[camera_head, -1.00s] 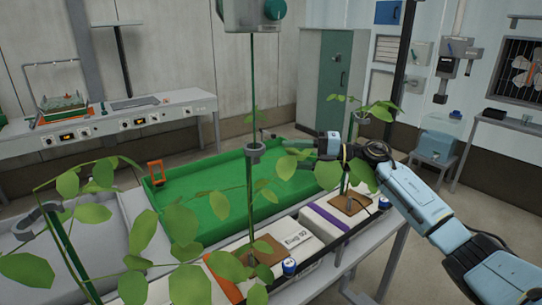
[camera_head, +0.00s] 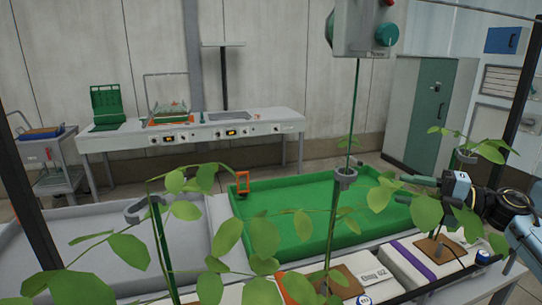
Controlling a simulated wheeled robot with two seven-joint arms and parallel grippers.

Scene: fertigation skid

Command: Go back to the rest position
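My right gripper (camera_head: 416,184) is at the right of the head view, over the right end of the green tray (camera_head: 310,240). Its dark fingers point left. Leaves partly cover it, and I cannot tell how far apart the fingers are. I see nothing held in it. My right arm (camera_head: 527,232) comes in from the right edge. My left gripper is not in view.
Leafy plants grow from white slabs (camera_head: 408,262) along the front, close to my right arm. A grey tray (camera_head: 90,250) lies left of the green one. A control box (camera_head: 360,28) hangs above. A workbench (camera_head: 255,128) and grey-green cabinet (camera_head: 428,110) stand behind.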

